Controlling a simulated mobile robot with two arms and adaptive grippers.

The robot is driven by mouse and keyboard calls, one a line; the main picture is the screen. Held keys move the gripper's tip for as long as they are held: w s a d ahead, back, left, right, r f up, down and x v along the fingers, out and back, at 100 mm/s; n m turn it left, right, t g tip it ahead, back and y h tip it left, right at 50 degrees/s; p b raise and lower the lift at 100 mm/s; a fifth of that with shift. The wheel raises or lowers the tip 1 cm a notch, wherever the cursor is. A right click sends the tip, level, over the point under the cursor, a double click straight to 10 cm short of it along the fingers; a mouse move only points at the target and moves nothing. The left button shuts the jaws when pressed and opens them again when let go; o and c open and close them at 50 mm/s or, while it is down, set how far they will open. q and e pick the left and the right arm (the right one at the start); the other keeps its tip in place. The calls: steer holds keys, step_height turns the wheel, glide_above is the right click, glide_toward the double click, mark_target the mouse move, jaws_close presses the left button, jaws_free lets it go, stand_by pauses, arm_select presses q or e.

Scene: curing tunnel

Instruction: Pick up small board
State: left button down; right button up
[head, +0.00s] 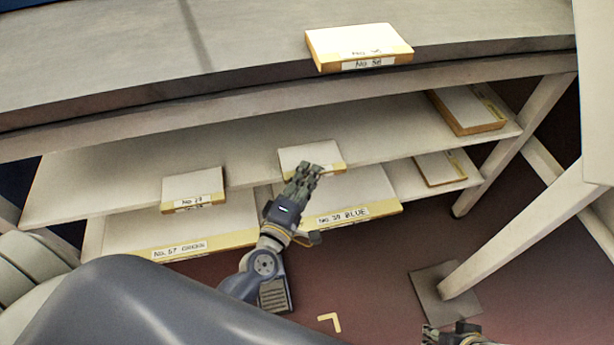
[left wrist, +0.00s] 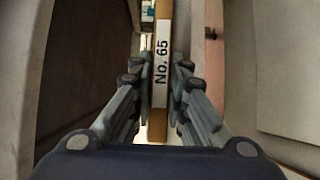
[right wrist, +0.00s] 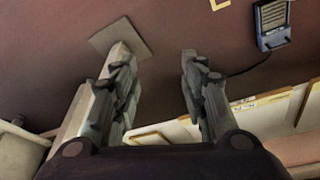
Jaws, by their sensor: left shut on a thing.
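My left gripper (head: 308,172) reaches to the shelf under the bench and is shut on a small board. In the left wrist view the fingers (left wrist: 158,85) press both sides of the board's tan edge (left wrist: 157,121), which carries the label "No. 65". In the head view this small pale board (head: 308,154) is at the front of the upper shelf, its label mostly hidden by my fingers. I cannot tell whether it still touches the shelf. My right gripper (right wrist: 160,75) is open and empty, low at the bottom right of the head view.
Another small board (head: 192,188) stands left on the upper shelf (head: 120,170). Larger boards, one labelled green (head: 185,228) and one blue (head: 362,208), lie below. A board (head: 360,42) rests on the bench top. A white leg (head: 525,228) and foot plate stand right. A ribbed grey box (head: 275,296) lies on the floor.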

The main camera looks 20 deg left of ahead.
arm_select(q)
steer(key=s+d+r, duration=0.1)
steer(key=s+d, duration=0.1)
steer(key=s, duration=0.5)
steer(key=s+d+r, duration=0.1)
steer(key=s+d, duration=0.2)
steer(key=s, duration=0.5)
steer(key=shift+d+r+p, duration=0.15)
steer(key=shift+d+p, duration=0.15)
steer(key=shift+d, duration=0.05)
arm_select(e)
steer(key=x, duration=0.3)
steer(key=shift+s+f, duration=0.15)
steer(key=shift+s, duration=0.1)
